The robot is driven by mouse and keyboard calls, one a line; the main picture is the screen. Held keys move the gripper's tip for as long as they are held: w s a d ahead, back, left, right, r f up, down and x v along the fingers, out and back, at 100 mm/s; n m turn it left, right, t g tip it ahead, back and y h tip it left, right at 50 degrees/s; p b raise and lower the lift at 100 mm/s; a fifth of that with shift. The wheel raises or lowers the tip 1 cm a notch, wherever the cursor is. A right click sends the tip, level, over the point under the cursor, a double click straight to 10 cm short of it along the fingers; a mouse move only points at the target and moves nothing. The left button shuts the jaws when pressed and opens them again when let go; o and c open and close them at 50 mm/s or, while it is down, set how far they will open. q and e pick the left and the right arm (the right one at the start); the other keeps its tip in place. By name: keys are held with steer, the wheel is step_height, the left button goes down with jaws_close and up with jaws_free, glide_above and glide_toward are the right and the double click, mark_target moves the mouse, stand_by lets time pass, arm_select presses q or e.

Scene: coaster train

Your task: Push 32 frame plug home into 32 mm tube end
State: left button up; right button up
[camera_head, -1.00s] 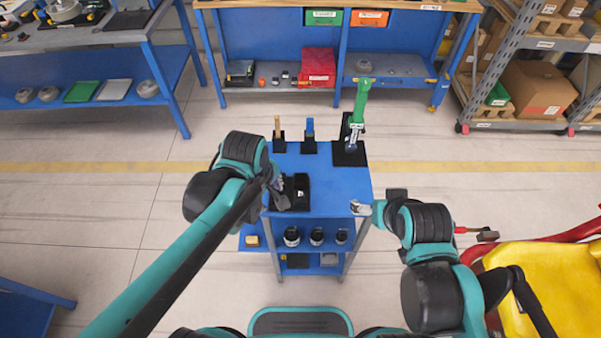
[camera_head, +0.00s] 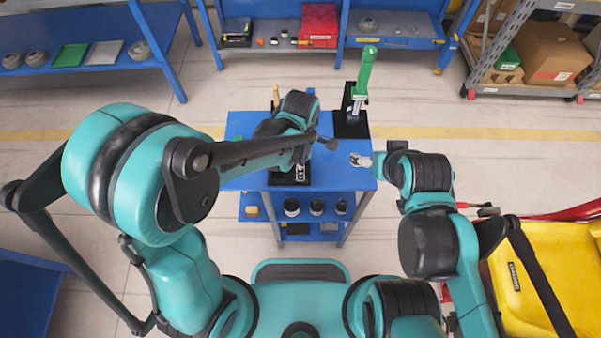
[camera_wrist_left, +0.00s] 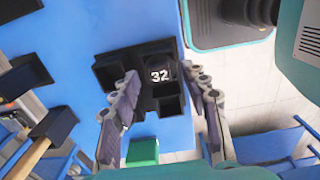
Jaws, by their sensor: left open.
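The frame plug marked "32" (camera_wrist_left: 160,74) is black and sits in a compartment of a black tray (camera_wrist_left: 108,72) on the blue table, in the left wrist view. My left gripper (camera_wrist_left: 162,82) is open, its two fingers spread on either side of the marked plug, apparently empty. I cannot tell its height above the plug. In the head view my left wrist hides those fingers; the tray (camera_head: 291,178) shows partly below it. My right gripper (camera_head: 361,160) is near the table's right edge, its jaw state unclear. I cannot identify the 32 mm tube end for certain.
A green-topped upright piece (camera_head: 364,72) stands in a black holder (camera_head: 350,125) at the table's back right. A green block (camera_wrist_left: 142,152) and a wooden-handled tool (camera_wrist_left: 28,156) are near the tray. Black cups (camera_head: 316,207) stand on the shelf below.

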arm_select(q)
steer(key=shift+f, duration=0.4)
steer(key=c, duration=1)
steer(key=shift+c, duration=0.2)
steer(key=shift+r, duration=0.2)
